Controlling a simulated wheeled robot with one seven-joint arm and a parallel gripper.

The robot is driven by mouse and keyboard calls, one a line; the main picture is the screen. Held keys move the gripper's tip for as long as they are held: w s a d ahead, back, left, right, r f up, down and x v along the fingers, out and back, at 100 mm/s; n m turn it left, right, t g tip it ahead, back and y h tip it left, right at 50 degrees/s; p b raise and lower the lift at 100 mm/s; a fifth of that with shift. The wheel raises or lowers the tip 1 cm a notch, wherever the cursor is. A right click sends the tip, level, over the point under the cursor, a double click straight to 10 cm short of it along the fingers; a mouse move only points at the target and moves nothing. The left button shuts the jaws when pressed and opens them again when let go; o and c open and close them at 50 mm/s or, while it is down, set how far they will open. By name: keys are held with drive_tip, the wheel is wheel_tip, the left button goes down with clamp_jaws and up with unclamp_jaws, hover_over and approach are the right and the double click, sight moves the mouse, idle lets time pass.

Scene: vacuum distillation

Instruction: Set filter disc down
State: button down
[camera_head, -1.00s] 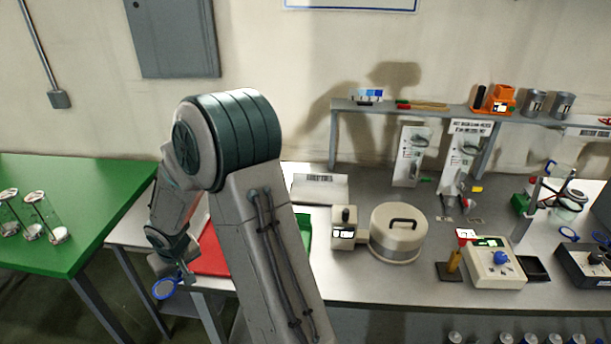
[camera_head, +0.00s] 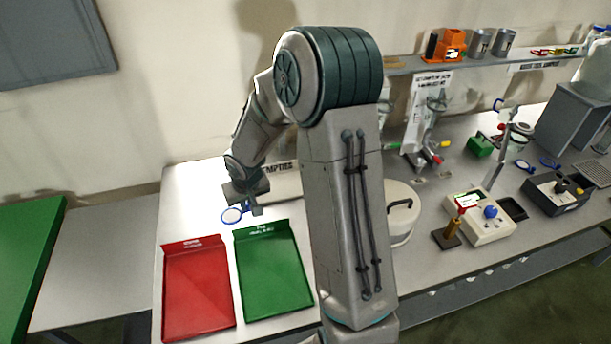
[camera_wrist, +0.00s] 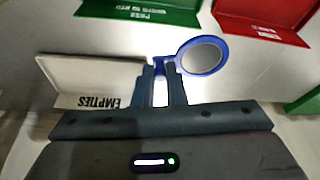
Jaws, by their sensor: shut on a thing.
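The filter disc (camera_head: 232,215) is a pale round disc in a blue ring with a short tab. My gripper (camera_head: 254,208) is shut on its tab, and the disc sticks out to the left, above the far edge of the trays. In the wrist view the disc (camera_wrist: 201,56) shows to the right of the fingertips of my gripper (camera_wrist: 163,68). A green tray (camera_head: 273,272) labelled PASS lies just in front of the gripper. A red tray (camera_head: 198,290) lies to its left. In the wrist view the green tray (camera_wrist: 140,12) and red tray (camera_wrist: 262,22) are at the top.
A pale holder labelled EMPTIES (camera_head: 280,182) stands behind the gripper, partly hidden by my arm. A round lidded pot (camera_head: 401,210) and instruments fill the bench to the right. A green table (camera_head: 25,250) stands at the far left. Both trays look empty.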

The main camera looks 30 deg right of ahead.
drive_tip(key=shift+w+d+n, duration=0.2)
drive_tip(key=shift+w+n, duration=0.1)
drive_tip(key=shift+w, duration=0.4)
drive_tip(key=w+d+n+g+y+b, duration=0.1)
drive_tip(key=w+d+n+y+b, duration=0.2)
drive_tip(key=w+n, duration=0.55)
drive_tip(key=n+g+h+b, duration=0.2)
drive_tip(key=n+g+b, duration=0.35)
drive_tip(key=n, duration=1.85)
hover_over(279, 189)
drive_tip(key=w, duration=0.1)
drive_tip(key=shift+h, duration=0.3)
wheel_tip(279, 189, down, 11)
drive_tip(key=shift+w+d+r+p, duration=0.1)
drive_tip(key=shift+d+r+p, duration=0.1)
drive_tip(key=shift+p, duration=0.9)
